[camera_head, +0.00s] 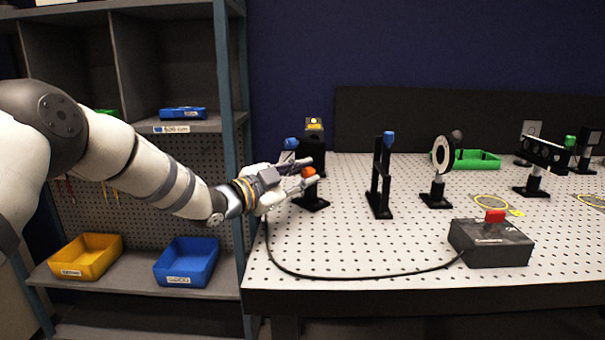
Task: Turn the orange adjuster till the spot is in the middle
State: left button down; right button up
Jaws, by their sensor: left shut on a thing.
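The orange adjuster (308,172) is a small knob on a black mount (312,204) at the left end of the perforated table. My left gripper (309,172) reaches in from the left and is shut on the orange adjuster, one finger above and one below. A blue knob (291,144) shows just above the gripper, on the same area of the mount. A round white-ringed disc (441,155) stands upright on a black post to the right; I cannot make out a spot on it. My right gripper is not in view.
A black frame with a blue knob (380,180) stands between the mount and the disc. Shelves with bins (187,262) stand left.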

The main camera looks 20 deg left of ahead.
pick_arm(q)
jog(key=n, duration=0.5)
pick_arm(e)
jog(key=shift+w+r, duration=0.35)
pick_arm(q)
jog(key=shift+n, duration=0.4)
jog(key=c, duration=1.4)
grip_release()
jog(key=shift+a, duration=0.1)
jog(key=v, duration=1.2)
